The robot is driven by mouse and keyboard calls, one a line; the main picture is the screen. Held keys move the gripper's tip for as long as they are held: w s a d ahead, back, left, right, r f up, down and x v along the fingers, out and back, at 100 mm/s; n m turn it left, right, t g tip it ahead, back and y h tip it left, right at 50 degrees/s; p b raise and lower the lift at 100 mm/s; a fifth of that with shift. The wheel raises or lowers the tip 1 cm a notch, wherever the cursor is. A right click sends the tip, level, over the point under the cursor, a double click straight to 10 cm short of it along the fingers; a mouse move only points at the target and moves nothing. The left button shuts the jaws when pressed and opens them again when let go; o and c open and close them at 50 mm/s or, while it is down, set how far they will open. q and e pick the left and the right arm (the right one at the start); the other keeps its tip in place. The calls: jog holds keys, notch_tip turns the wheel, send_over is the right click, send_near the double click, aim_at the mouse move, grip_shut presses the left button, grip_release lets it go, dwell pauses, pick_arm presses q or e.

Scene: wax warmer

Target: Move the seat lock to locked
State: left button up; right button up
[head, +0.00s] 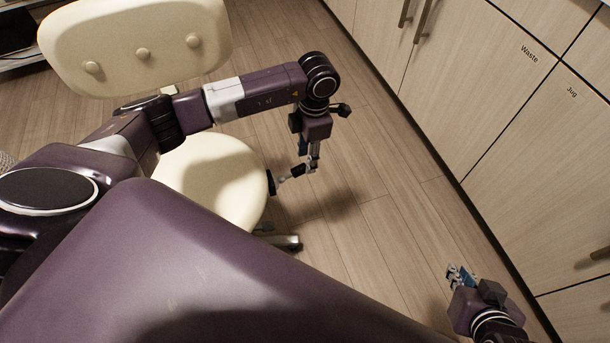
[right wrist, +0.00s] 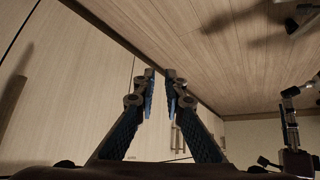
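A chair with a cream seat (head: 210,175) and a cream backrest (head: 135,45) stands at the left in the head view. A small lever with a dark handle (head: 297,171), which looks like the seat lock, sticks out from the seat's right side. My left gripper (head: 313,163) points down at the lever's outer end. Its fingers are small and overlap the lever there, so I cannot tell whether they grip it. My right gripper (head: 460,274) is low at the right, away from the chair. In the right wrist view its fingers (right wrist: 160,82) are apart with nothing between them.
Light wood cabinets (head: 470,90) labelled "Waste" and "Jug" run along the right side, close to my right gripper. A metal chair leg (head: 287,242) reaches out below the seat. The wood floor (head: 375,200) between chair and cabinets is clear.

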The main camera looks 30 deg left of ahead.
aim_at(293, 174)
pick_arm(q)
jog(key=shift+f, duration=0.45)
jog(key=shift+f+b, duration=0.35)
jog(key=shift+b, duration=0.2)
jog(key=shift+f+b, duration=0.3)
jog(key=shift+f, duration=0.4)
jog(key=shift+f+b, duration=0.1)
jog(key=shift+b, duration=0.2)
pick_arm(e)
jog(key=w+a+r+t+y, duration=0.1)
jog(key=w+a+r+t, duration=0.2)
jog(key=w+r+t, duration=0.2)
jog(key=w+r, duration=0.3)
jog(key=shift+a+r+t+y, duration=0.15)
jog(key=shift+r+t+y, duration=0.25)
pick_arm(q)
jog(key=shift+s+f, duration=0.1)
jog(key=shift+f, duration=0.05)
pick_arm(e)
jog(key=shift+w+f, duration=0.1)
